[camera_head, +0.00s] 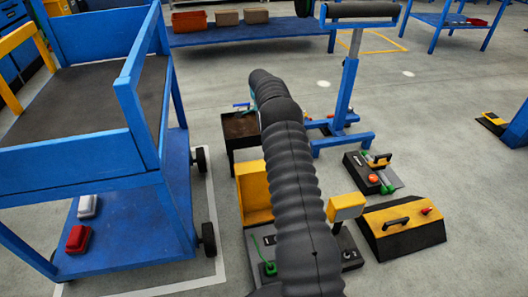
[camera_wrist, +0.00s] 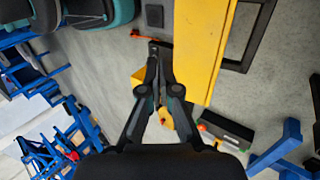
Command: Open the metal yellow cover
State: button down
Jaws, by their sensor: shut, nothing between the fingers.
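In the head view a yellow metal cover (camera_head: 254,195) stands upright at the back left of a low grey panel, just left of my arm. A smaller yellow block (camera_head: 346,206) shows right of my arm. My arm hides the space between them. In the wrist view my gripper (camera_wrist: 158,46) has its fingertips together, with nothing held. A long yellow metal surface (camera_wrist: 203,55) lies just right of the fingers, with a visible gap to them. I cannot tell for sure which yellow part this is. My gripper is hidden in the head view.
A blue cart (camera_head: 80,158) stands close on the left. A dark open box (camera_head: 240,128) is behind the cover. A yellow-topped box with a black handle (camera_head: 404,226) and a panel with a red button (camera_head: 372,172) stand right. Open floor lies farther right.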

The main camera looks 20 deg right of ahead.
jog(key=w+d+f+n+t+h+p, duration=0.1)
jog(key=w+f+n+t, duration=0.3)
jog(key=n, duration=0.5)
jog(key=w+d+f+n+t+h+p, duration=0.1)
jog(key=w+f+n+t, duration=0.1)
jog(key=w+n+t, duration=0.55)
jog(key=s+f+n+g, duration=0.1)
jog(key=s+f+g, duration=0.1)
jog(key=f, duration=0.6)
jog(key=shift+s+a+f+n+g, duration=0.35)
jog(key=shift+s, duration=0.5)
